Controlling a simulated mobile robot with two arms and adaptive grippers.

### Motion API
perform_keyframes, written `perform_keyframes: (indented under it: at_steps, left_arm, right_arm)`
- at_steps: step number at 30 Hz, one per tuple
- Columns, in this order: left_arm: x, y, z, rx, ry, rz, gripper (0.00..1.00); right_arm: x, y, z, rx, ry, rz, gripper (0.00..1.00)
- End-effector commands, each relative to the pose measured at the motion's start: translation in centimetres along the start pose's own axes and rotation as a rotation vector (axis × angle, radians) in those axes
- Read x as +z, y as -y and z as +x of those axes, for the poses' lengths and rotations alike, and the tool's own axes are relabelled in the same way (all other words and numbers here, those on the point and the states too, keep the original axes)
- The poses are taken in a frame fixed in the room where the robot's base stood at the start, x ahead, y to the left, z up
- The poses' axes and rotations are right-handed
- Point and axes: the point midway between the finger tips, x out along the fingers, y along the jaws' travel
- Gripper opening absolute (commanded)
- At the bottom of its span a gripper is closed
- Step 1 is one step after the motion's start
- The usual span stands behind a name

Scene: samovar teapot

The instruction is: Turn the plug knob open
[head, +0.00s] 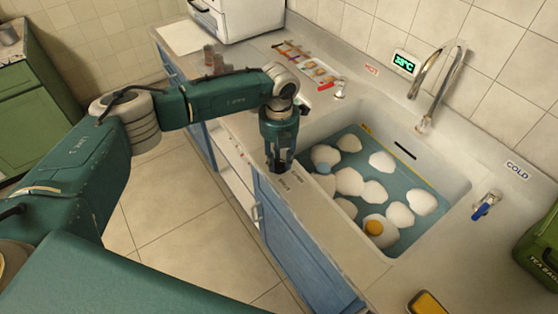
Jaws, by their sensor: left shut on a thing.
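My left gripper (278,160) points straight down at the front rim of the sink counter. It is shut on the plug knob, a small dark piece (278,168) between its fingertips; the fingers hide most of it. Small dark lettering is printed on the counter beside it, too small to read surely. The white sink (443,170) lies just to the right of the gripper and holds blue-green water (388,158) with several white foam clumps. My right gripper is not in view.
A chrome faucet (440,85) stands behind the sink. A tap (339,89) is near the HOT label, and a blue-handled tap (485,206) near the COLD label. A green display (404,62) is on the wall. Blue cabinets (290,225) stand below; the tiled floor in front is clear.

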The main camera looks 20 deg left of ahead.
Motion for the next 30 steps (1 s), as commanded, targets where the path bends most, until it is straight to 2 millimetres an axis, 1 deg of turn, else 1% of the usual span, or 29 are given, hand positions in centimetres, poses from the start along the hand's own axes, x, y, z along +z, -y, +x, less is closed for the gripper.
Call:
perform_keyframes:
  at_steps: [3,9,26,27,30]
  left_arm:
    - [0.09,0.00,-0.03,-0.001,0.003,-0.064,0.05]
    - [0.10,0.00,-0.06,-0.001,0.003,-0.134,0.05]
    - [0.13,0.01,-0.13,-0.002,0.004,-0.167,0.05]
    - [0.13,0.01,-0.13,-0.002,0.004,-0.167,0.33]
    - [0.12,0.01,-0.12,-0.002,0.003,-0.166,0.50]
  right_arm:
    - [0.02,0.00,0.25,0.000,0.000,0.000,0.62]
    - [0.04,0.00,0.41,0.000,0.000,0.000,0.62]
    - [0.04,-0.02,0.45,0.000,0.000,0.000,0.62]
    - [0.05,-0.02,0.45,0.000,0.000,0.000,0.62]
    - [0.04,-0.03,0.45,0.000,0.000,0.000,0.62]
